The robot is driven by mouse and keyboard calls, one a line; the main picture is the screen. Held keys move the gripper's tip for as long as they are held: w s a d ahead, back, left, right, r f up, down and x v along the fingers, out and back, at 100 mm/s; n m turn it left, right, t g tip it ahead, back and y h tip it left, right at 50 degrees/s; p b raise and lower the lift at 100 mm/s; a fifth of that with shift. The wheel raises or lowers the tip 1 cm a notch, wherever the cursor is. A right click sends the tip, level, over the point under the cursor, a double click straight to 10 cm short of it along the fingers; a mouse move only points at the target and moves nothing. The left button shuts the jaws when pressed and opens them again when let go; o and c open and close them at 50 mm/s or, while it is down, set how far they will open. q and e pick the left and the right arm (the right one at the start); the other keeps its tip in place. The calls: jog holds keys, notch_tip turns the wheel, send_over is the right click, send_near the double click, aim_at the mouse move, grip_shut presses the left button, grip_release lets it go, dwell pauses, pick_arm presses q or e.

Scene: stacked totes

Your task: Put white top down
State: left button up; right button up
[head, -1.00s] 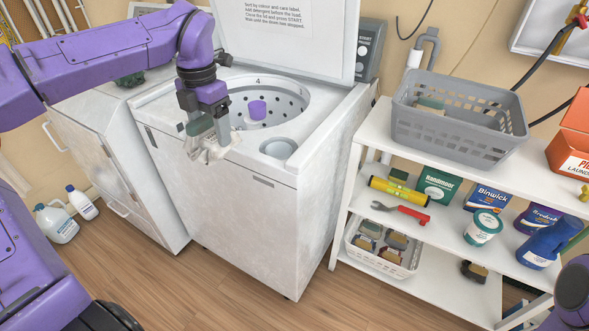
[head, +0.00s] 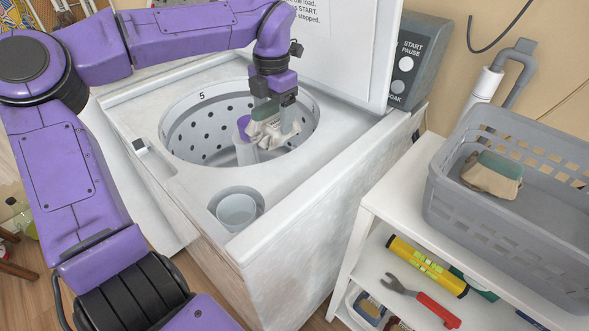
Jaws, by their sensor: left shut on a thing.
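A crumpled white top (head: 284,134) hangs from my left gripper (head: 268,105) in the head view. The gripper is shut on it, with a grey-green patch showing at the fingers. The gripper and the top are over the drum opening of the white top-loading washer (head: 300,195), in front of the drum's far right wall. The top is close beside the central post (head: 244,150) with its purple cap, and partly covers it. I cannot tell whether they touch. My right gripper is not in view.
The washer lid (head: 350,45) stands open behind the drum. A pale cup (head: 236,211) sits in the washer's front corner recess. At right, a grey basket (head: 500,240) holding a beige and green cloth (head: 492,175) stands on a white shelf (head: 390,195).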

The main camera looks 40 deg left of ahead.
pick_arm(q)
jog(key=shift+w+f, duration=0.3)
jog(key=shift+f, duration=0.1)
jog(key=shift+s+f+b, duration=0.15)
jog(key=shift+f+b, duration=1.95)
jog(key=shift+f, duration=11.65)
jog(key=shift+f, duration=0.1)
jog(key=shift+f+b, duration=0.3)
jog(key=shift+f, duration=0.2)
jog(key=o, duration=1)
jog(key=shift+r, duration=0.1)
